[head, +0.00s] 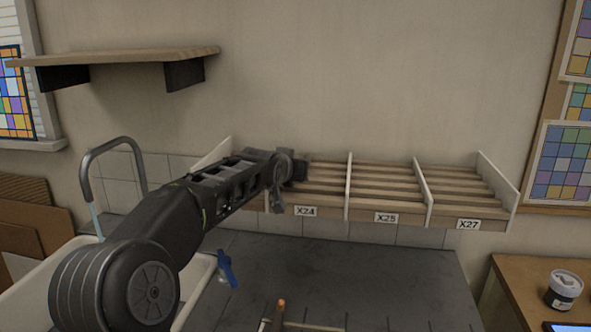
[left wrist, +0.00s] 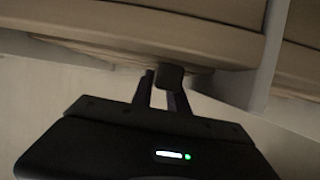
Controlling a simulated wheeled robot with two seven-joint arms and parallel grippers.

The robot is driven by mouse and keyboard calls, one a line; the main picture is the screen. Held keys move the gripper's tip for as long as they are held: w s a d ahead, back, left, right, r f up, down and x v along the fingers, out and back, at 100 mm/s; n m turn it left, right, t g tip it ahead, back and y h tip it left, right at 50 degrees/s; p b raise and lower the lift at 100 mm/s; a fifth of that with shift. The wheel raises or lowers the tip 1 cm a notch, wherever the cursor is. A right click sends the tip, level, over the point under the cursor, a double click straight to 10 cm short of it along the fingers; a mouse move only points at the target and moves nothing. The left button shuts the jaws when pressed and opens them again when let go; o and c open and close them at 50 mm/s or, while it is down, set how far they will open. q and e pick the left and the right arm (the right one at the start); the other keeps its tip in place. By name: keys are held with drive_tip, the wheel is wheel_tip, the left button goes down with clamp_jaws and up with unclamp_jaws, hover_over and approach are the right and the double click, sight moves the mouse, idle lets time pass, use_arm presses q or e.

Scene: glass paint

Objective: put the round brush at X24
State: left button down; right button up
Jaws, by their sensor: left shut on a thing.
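The rack slot labelled X24 (head: 306,211) is the left one of a slatted wooden wall rack. My left gripper (head: 292,170) reaches to this slot, at its left part. In the left wrist view the fingers (left wrist: 163,82) are close together under the rack's wooden edge (left wrist: 120,50), shut on a slim dark purplish piece (left wrist: 180,101), taken to be the round brush. Most of it is hidden by the fingers and the rack, so its shape and whether it touches the slats cannot be told. My right gripper is not in view.
White dividers (head: 349,187) separate X24 from X25 (head: 386,217) and X27 (head: 467,224); their slats look empty. A dark worktop (head: 350,275) lies below, with an orange-tipped tool (head: 281,304) and a blue item (head: 226,267). A shelf (head: 120,56) hangs upper left.

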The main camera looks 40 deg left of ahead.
use_arm(q)
drive_tip(key=shift+r, duration=0.15)
idle(0.4)
drive_tip(key=c, duration=0.6)
unclamp_jaws()
